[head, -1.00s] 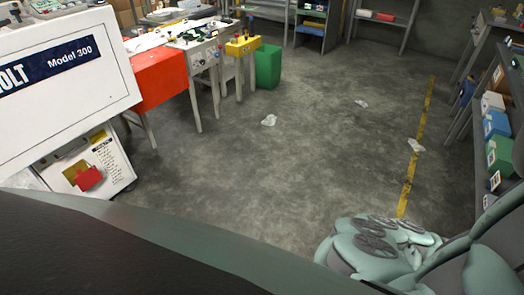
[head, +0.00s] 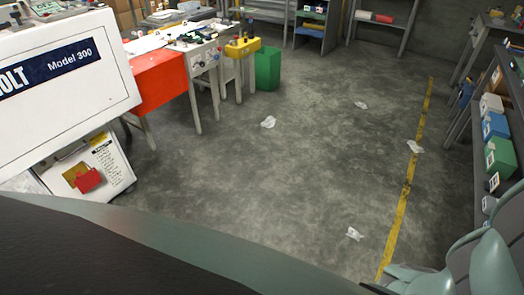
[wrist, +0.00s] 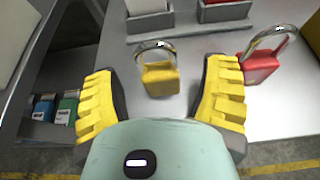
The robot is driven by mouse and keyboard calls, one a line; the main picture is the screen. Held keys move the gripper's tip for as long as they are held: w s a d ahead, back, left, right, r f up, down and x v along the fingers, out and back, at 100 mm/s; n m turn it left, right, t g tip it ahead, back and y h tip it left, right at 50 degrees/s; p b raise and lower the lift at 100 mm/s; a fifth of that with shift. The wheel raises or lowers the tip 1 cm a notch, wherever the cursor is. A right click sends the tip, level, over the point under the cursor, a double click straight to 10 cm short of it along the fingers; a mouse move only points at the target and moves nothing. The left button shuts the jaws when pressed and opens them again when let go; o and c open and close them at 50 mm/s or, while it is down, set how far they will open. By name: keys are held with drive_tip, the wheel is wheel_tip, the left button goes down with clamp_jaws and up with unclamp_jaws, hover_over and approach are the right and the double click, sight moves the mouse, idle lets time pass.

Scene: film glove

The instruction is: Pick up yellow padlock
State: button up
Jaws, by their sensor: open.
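In the wrist view a yellow padlock (wrist: 160,78) with a silver shackle stands on a grey metal surface (wrist: 200,118). My gripper (wrist: 162,90) is open, with one yellow ribbed finger to the left of the padlock and one to the right. The padlock shows between the fingers and a little beyond them, and I see no contact.
A red padlock (wrist: 260,64) stands just right of my gripper's right finger. Grey holders (wrist: 190,22) with red and white items stand behind the yellow padlock. A lower shelf with blue and green boxes (wrist: 66,110) is at left. The floor (head: 300,150) is mostly open, with scattered white scraps.

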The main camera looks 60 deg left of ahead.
drive_tip(key=shift+x, duration=1.6)
drive_tip(key=shift+r, duration=0.15)
clamp_jaws()
